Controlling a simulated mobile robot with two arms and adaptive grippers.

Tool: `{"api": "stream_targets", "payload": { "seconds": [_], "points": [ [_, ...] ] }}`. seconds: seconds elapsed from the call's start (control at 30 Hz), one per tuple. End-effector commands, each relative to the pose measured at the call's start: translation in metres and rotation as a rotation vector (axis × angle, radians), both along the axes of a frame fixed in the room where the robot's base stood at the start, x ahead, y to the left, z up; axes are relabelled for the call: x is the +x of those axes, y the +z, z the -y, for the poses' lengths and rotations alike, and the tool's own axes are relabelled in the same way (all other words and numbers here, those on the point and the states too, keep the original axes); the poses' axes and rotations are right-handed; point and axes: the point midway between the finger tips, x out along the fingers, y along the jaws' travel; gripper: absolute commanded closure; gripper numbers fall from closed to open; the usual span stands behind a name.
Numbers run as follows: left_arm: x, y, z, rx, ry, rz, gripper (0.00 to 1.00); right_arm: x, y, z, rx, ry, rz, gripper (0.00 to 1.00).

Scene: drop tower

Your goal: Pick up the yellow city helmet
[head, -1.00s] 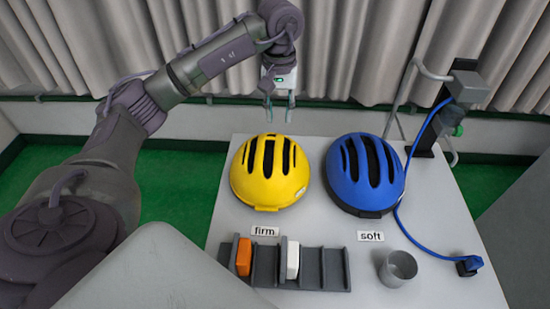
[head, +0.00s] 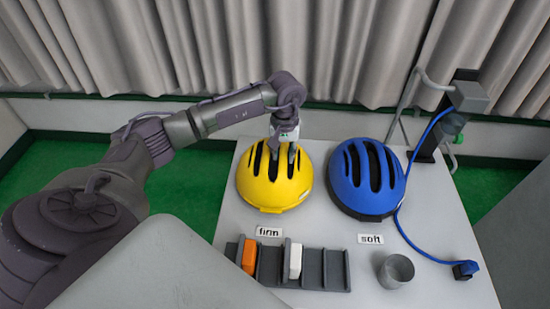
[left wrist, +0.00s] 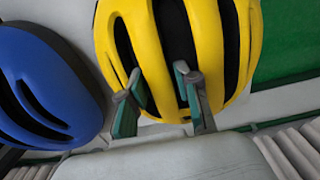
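The yellow helmet (head: 272,186) sits on the light table behind the "firm" label, and fills much of the left wrist view (left wrist: 208,40). My left gripper (head: 284,152) is over the helmet's far part. In the left wrist view its two fingers (left wrist: 157,92) are spread apart, pointing at the helmet's vents, with a rib between or just beyond them. I cannot tell whether the fingertips touch the shell. My right gripper is not in view.
A blue helmet (head: 352,196) stands close to the right of the yellow one, behind the "soft" label (head: 370,239). In front are a dark rack (head: 325,270) with an orange and a white block, and a grey cup (head: 396,271). A stand with a blue cable (head: 410,170) is at right.

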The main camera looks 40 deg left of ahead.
Motion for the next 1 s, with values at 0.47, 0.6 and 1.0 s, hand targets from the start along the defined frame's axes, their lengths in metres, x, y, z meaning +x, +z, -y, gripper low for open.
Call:
{"api": "stream_targets", "payload": {
  "seconds": [0.47,0.6,1.0],
  "points": [
    [0.000,0.000,0.000,0.000,0.000,0.001,1.00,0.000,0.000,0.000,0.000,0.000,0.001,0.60],
    [0.000,0.000,0.000,0.000,0.000,0.001,1.00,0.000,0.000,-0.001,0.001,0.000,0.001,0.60],
    [0.002,0.009,0.000,0.000,0.000,0.005,1.00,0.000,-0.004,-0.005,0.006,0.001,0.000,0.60]
  ]
}}
